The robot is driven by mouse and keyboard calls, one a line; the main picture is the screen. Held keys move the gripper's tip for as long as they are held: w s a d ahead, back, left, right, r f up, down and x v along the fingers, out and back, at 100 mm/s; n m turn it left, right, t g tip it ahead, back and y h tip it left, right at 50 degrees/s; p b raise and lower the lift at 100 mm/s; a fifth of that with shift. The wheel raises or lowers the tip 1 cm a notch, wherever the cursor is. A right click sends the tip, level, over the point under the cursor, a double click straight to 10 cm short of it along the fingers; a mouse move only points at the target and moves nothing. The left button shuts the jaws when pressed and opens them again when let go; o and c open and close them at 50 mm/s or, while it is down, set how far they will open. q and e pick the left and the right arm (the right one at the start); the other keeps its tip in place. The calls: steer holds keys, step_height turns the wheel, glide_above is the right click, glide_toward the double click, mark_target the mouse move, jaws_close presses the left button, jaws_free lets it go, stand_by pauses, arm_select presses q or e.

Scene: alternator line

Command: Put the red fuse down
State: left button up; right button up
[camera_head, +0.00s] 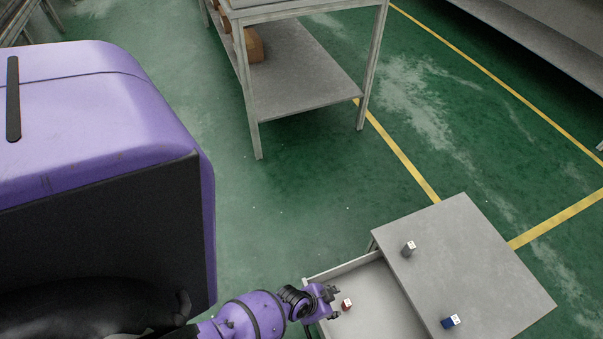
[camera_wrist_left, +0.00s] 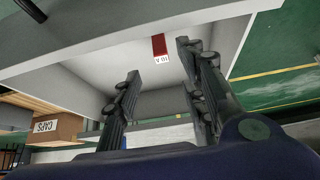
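The red fuse (camera_head: 347,305) lies in the open drawer (camera_head: 370,300) of the grey table, near the drawer's left end. My left gripper (camera_head: 332,298) is just left of the fuse in the head view. In the left wrist view its fingers (camera_wrist_left: 157,78) are spread with nothing between them, and the fuse appears beyond the fingertips, apart from them. My right gripper is not in view.
A grey fuse (camera_head: 408,249) and a blue fuse (camera_head: 450,322) stand on the grey tabletop (camera_head: 465,255). Another grey table with a lower shelf (camera_head: 300,75) holds cardboard boxes. A box labelled CAPS (camera_wrist_left: 40,128) shows in the left wrist view. Green floor between the tables is clear.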

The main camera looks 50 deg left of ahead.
arm_select(q)
steer(key=shift+r, duration=0.1)
steer(key=s+a+r+n+t+y, duration=0.1)
steer(key=s+r+t, duration=0.1)
steer(key=r, duration=0.7)
steer(key=s+a+r+n+t, duration=0.1)
steer(key=r, duration=0.8)
steer(key=s+a+r, duration=0.1)
steer(key=s, duration=0.6)
steer(key=s+a+n+g+y, duration=0.1)
steer(key=s+a, duration=0.1)
steer(key=s, duration=0.6)
steer(key=shift+s+r+n+g, duration=0.25)
steer(key=shift+r+n+g, duration=0.05)
steer(key=shift+r, duration=0.1)
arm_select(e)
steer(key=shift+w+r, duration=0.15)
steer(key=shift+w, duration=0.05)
